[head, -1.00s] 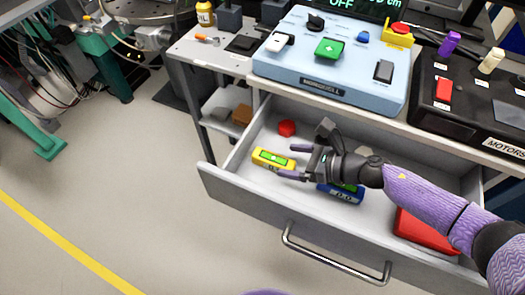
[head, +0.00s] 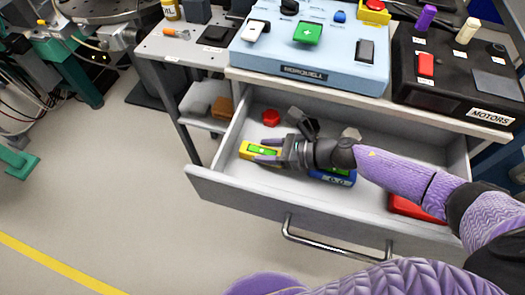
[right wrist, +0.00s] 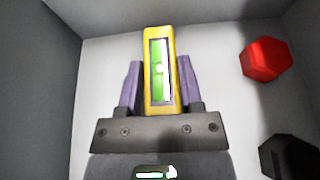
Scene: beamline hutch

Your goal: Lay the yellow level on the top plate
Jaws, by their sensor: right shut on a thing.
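The yellow level (head: 247,150), with a green vial window, lies in the open drawer near its left end. My right gripper (head: 266,150) reaches in from the right and is shut on the level. In the right wrist view the level (right wrist: 160,32) sits lengthwise between the two purple fingers, its far end sticking out past them. A round dark plate with holes (head: 105,8) shows at the top left of the head view, cut by the edge; it may be the top plate. My left gripper is not in view.
The drawer (head: 225,184) also holds a red hexagonal piece (head: 270,117), a blue level-like device (head: 335,178), dark pieces and a red box (head: 412,207). Above it stand a light-blue control box (head: 300,50) and a black motor box (head: 455,85).

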